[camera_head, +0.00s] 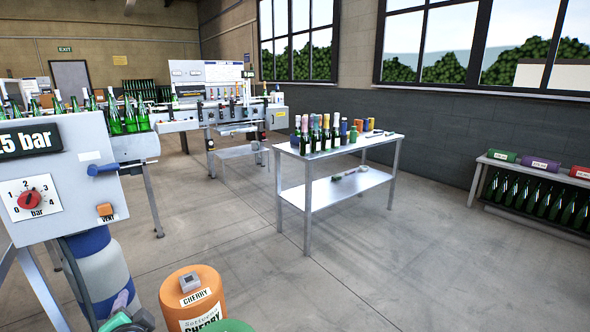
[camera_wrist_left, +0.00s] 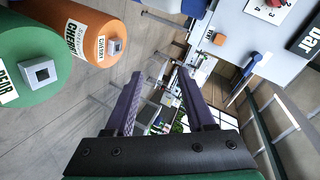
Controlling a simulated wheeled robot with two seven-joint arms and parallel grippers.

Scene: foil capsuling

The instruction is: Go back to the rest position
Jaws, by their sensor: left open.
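My left gripper (camera_head: 121,305) shows at the lower left of the head view, low in front of the grey panel stand, partly cut off by the bottom edge. In the left wrist view its two purple fingers (camera_wrist_left: 159,75) are spread apart with nothing between them. My right gripper is in neither view.
A pressure panel (camera_head: 70,165) with a red dial stands close at left. An orange cherry barrel (camera_head: 192,300) and a green barrel (camera_head: 228,326) stand at the bottom. A steel table (camera_head: 330,152) with bottles stands mid-room. A bottle rack (camera_head: 533,190) is at right. Open floor lies between.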

